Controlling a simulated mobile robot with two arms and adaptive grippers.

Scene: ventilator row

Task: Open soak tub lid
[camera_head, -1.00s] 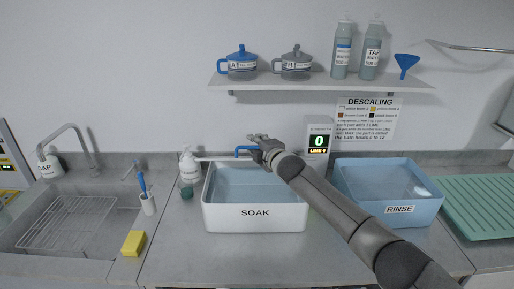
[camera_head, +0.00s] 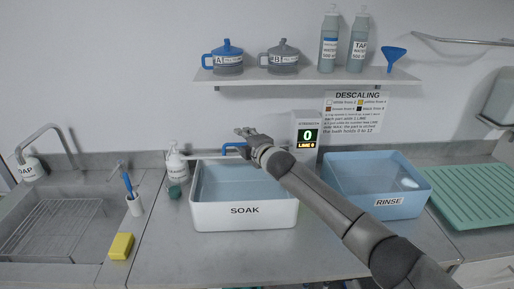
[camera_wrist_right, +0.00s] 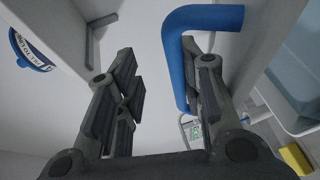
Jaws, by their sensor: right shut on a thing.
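The white soak tub (camera_head: 245,211), labelled SOAK, stands on the counter with its inside showing from above. Its lid (camera_head: 207,157) shows as a thin pale strip along the tub's back edge, raised off the opening. The blue lid handle (camera_head: 233,147) is at the top of that strip. My right gripper (camera_head: 247,132) is at the handle, above the back of the tub. In the right wrist view the blue handle (camera_wrist_right: 176,60) lies against the right-hand finger of my gripper (camera_wrist_right: 160,92). My left gripper is not in view.
A blue rinse tub (camera_head: 375,205) stands to the right, beyond my right arm. The strength display (camera_head: 306,135) stands behind, reading 0. A soap bottle (camera_head: 176,160) is close to the soak tub's left. A shelf with jugs (camera_head: 310,80) hangs above.

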